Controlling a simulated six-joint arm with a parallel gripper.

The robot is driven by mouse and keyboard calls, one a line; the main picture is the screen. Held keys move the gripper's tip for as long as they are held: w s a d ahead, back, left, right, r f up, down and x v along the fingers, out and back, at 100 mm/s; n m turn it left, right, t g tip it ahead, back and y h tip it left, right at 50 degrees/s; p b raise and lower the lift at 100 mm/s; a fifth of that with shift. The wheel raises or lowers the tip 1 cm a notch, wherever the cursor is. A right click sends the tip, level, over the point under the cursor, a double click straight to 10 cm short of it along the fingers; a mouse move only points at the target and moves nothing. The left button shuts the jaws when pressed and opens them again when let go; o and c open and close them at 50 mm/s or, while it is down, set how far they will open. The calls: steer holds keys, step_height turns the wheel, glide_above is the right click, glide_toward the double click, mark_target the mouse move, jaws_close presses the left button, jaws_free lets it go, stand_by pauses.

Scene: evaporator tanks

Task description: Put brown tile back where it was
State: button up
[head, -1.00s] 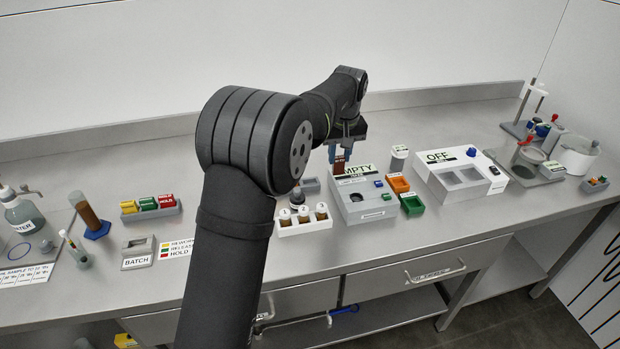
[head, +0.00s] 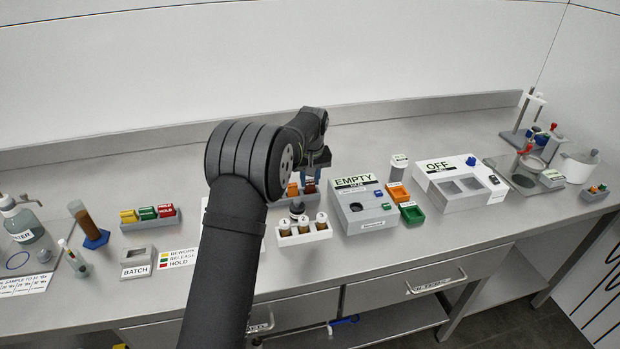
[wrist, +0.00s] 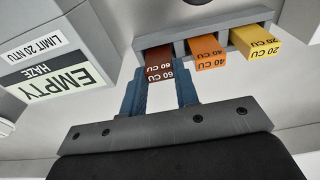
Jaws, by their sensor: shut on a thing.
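The brown tile (wrist: 160,60), marked 60 CU, is between my gripper's (wrist: 160,88) fingertips in the wrist view. My gripper is shut on it. The tile is at the end slot of a grey rack (wrist: 222,22), in line with an orange tile (wrist: 206,52) marked 40 CU and a yellow tile (wrist: 255,42) marked 20 CU. How deep the brown tile sits in the slot cannot be told. In the head view my gripper (head: 311,181) is over the rack, behind the vial holder; the brown tile shows just below the fingers, and my arm hides part of the rack.
The grey EMPTY haze box (head: 362,212) stands close to the right of the rack. A white holder with several brown vials (head: 304,232) is in front. Orange (head: 397,194) and green (head: 412,213) bins lie farther right. The bench behind is clear.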

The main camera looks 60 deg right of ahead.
steer(key=o, duration=1)
steer(key=shift+f, duration=0.1)
steer(key=shift+o, duration=0.2)
step_height(320, 180, up, 12)
steer(key=s+a, duration=0.1)
